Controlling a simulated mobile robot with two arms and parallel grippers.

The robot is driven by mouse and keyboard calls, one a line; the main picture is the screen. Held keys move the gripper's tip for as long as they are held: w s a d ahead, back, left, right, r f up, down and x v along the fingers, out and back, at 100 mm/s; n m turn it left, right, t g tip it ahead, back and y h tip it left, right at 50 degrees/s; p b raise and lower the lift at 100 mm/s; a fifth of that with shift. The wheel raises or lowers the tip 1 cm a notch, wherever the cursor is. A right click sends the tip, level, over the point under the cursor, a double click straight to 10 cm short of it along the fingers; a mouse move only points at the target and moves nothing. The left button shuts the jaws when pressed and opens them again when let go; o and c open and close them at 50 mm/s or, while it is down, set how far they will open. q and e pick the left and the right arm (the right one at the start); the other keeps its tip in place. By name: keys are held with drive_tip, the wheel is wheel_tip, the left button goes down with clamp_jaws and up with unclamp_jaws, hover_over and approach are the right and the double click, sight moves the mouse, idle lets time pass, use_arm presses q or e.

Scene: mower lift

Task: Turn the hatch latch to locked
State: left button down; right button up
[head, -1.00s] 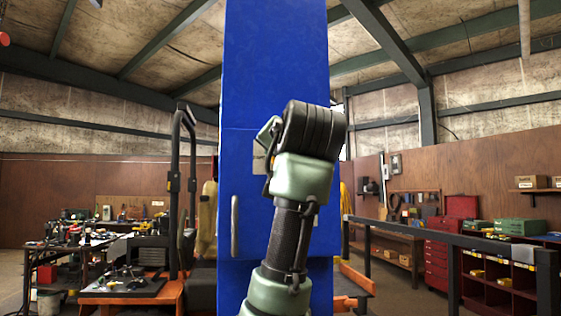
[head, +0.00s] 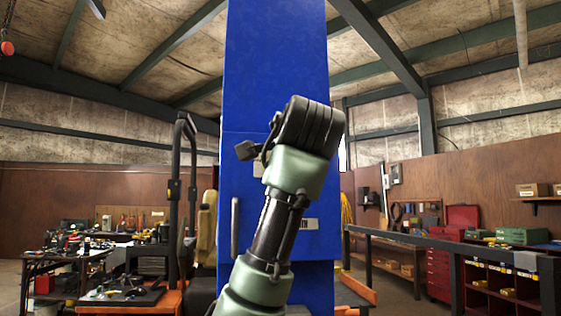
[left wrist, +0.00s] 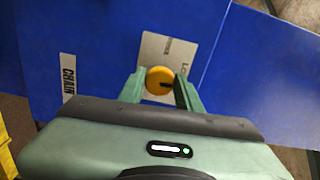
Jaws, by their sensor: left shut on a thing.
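The hatch latch (left wrist: 156,76) is a round yellow knob with a dark slot, in front of a pale plate (left wrist: 180,50) with partly readable lettering, on a blue panel (left wrist: 110,35). My left gripper (left wrist: 160,84) has its two green fingers on either side of the knob and is shut on it. The slot points toward the right finger in the left wrist view. In the head view my left arm stands in front of the blue column (head: 275,60) and hides the latch and the fingertips. My right gripper is not in view.
A grey vertical handle (head: 236,227) is on the blue column, left of my arm. A dark railing (head: 440,246) stands at the right. A cluttered workbench (head: 65,255) stands at the left.

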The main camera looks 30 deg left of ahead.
use_arm(q)
drive_tip(key=shift+m, duration=0.5)
drive_tip(key=c, duration=1)
unclamp_jaws()
drive_tip(key=shift+a, duration=0.1)
drive_tip(key=b+v, duration=0.3)
drive_tip(key=v, duration=0.4)
drive_tip(key=shift+s+d, duration=0.25)
drive_tip(key=shift+f, duration=0.1)
